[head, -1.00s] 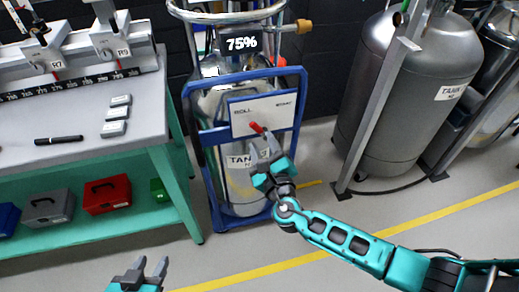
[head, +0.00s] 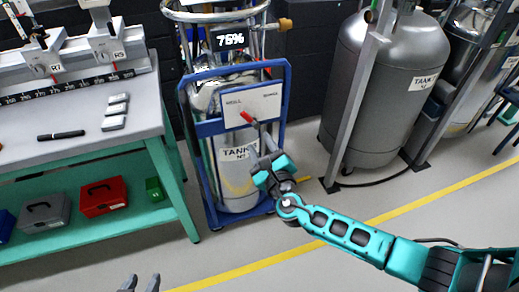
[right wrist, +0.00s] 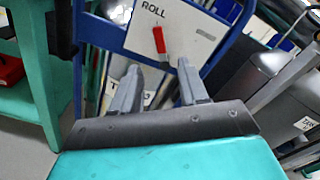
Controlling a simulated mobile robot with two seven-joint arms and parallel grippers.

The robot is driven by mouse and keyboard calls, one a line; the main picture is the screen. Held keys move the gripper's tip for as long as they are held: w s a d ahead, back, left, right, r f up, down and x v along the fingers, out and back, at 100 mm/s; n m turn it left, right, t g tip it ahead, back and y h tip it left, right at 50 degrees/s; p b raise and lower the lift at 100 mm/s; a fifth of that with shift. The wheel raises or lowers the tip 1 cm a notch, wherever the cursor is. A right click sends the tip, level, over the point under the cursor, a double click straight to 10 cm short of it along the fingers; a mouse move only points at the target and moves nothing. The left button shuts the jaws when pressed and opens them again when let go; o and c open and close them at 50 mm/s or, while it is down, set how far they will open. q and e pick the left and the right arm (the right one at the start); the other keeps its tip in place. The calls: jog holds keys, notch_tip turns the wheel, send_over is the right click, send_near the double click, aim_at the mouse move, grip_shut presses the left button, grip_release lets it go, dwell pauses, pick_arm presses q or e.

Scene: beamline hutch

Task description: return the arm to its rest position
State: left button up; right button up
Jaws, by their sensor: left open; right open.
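My right gripper (head: 262,138) is open in front of the blue wheeled frame (head: 184,105) that carries a tank. In the right wrist view its two fingers (right wrist: 158,68) stand apart with nothing held between them. Just beyond the fingertips is a small red lever (right wrist: 159,40) on a white panel (right wrist: 195,32), beside the word ROLL. The lever also shows in the head view (head: 246,117), up and left of the fingertips. My right arm stretches in from the lower right. My left gripper (head: 140,284) shows only its open fingertips at the bottom edge.
A bench (head: 70,146) with a teal frame stands at left, with a pen, small blocks and toolboxes. A large grey tank (head: 385,100) and a slanted metal post (head: 362,95) stand right of the frame. Open floor with a yellow line lies in front.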

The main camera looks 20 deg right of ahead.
dwell(0.6)
jog(key=s+f+m+g+p, duration=0.1)
jog(key=s+f+m+g, duration=0.25)
jog(key=s+m, duration=0.45)
jog(key=s+f+m+g+p, duration=0.15)
jog(key=s+f+m, duration=0.25)
jog(key=m, duration=0.9)
jog(key=s+d+m+g+y, duration=0.1)
jog(key=s+m+g, duration=0.1)
jog(key=s+m, duration=0.9)
jog(key=m, duration=0.8)
jog(key=shift+s+d+r+m, duration=0.15)
jog(key=shift+d+r+m, duration=0.15)
jog(key=shift+d+r, duration=0.1)
